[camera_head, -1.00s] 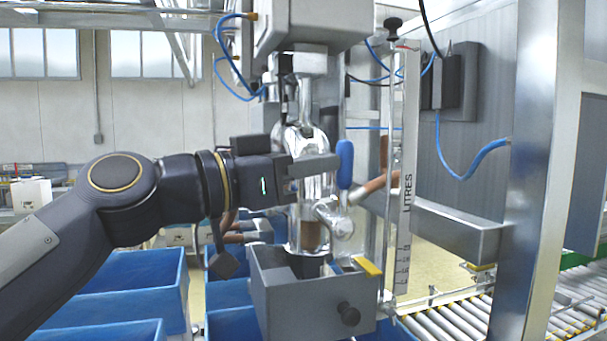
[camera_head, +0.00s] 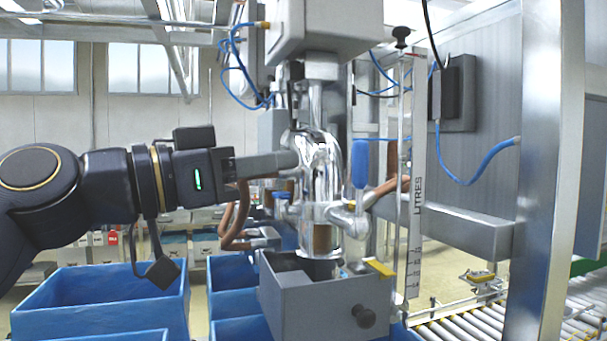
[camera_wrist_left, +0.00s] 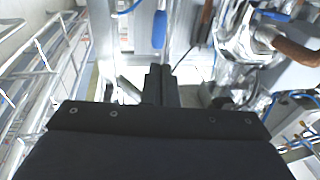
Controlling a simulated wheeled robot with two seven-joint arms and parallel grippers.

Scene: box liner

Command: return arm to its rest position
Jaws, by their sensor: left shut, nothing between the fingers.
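My left gripper (camera_head: 285,161) comes in from the left in the head view. Its fingers point right and end beside the shiny metal filling valve (camera_head: 322,165). I cannot tell from this view whether they touch it. In the left wrist view the two dark fingers (camera_wrist_left: 161,78) are together with nothing between them. The blue-handled lever (camera_head: 360,164) stands upright to the right of the valve; its blue handle also shows in the left wrist view (camera_wrist_left: 159,30). My right gripper is not in view.
A grey metal box (camera_head: 318,308) with a black knob sits below the valve. Blue crates (camera_head: 110,292) stand at the lower left. A LITRES scale (camera_head: 417,190) and a steel post (camera_head: 550,170) rise at the right. A roller conveyor (camera_head: 465,328) runs at the lower right.

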